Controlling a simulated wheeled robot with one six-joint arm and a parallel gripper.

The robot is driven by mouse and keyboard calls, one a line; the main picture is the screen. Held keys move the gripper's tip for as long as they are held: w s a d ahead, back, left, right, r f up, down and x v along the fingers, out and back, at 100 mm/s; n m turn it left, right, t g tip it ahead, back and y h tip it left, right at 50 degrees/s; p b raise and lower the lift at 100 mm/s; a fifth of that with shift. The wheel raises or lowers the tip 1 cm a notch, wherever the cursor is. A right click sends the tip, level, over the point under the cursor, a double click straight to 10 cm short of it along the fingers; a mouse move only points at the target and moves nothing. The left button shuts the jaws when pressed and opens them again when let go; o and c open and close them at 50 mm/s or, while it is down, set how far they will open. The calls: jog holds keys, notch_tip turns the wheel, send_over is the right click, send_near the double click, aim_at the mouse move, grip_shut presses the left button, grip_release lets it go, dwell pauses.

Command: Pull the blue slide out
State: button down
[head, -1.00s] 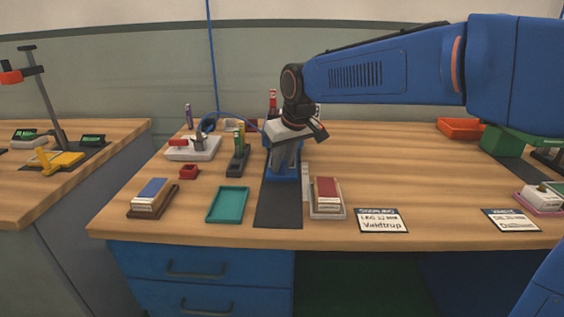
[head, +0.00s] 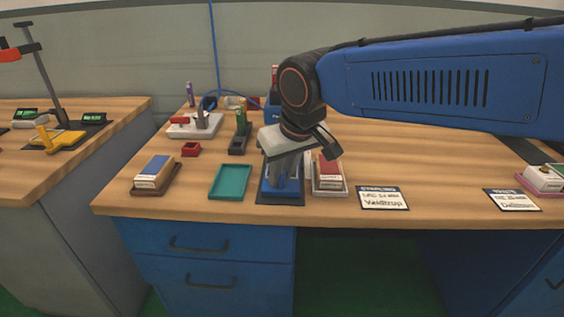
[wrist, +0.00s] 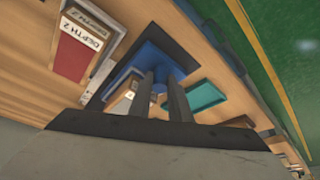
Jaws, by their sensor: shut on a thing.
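The blue slide (head: 280,188) lies on the dark mat near the table's front edge. My gripper (head: 284,180) points down and is shut on it, with the fingers hiding part of it. In the wrist view the slide (wrist: 168,57) shows as a broad blue piece at the fingertips of my gripper (wrist: 160,82). A blue housing (head: 271,110) stands farther back, mostly hidden behind my wrist. I cannot tell whether the slide still touches it.
A teal tray (head: 230,182) lies just left of the mat. A box with a red card (head: 329,172) stands close on the right. A brown tray with a blue-topped block (head: 155,176) is farther left. White labels (head: 383,198) lie to the right.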

jog(key=shift+s, duration=0.55)
jog(key=c, duration=1.9)
grip_release()
jog(key=shift+s, duration=0.15)
jog(key=shift+r, duration=0.1)
jog(key=v, duration=1.7)
jog(key=shift+r, duration=0.2)
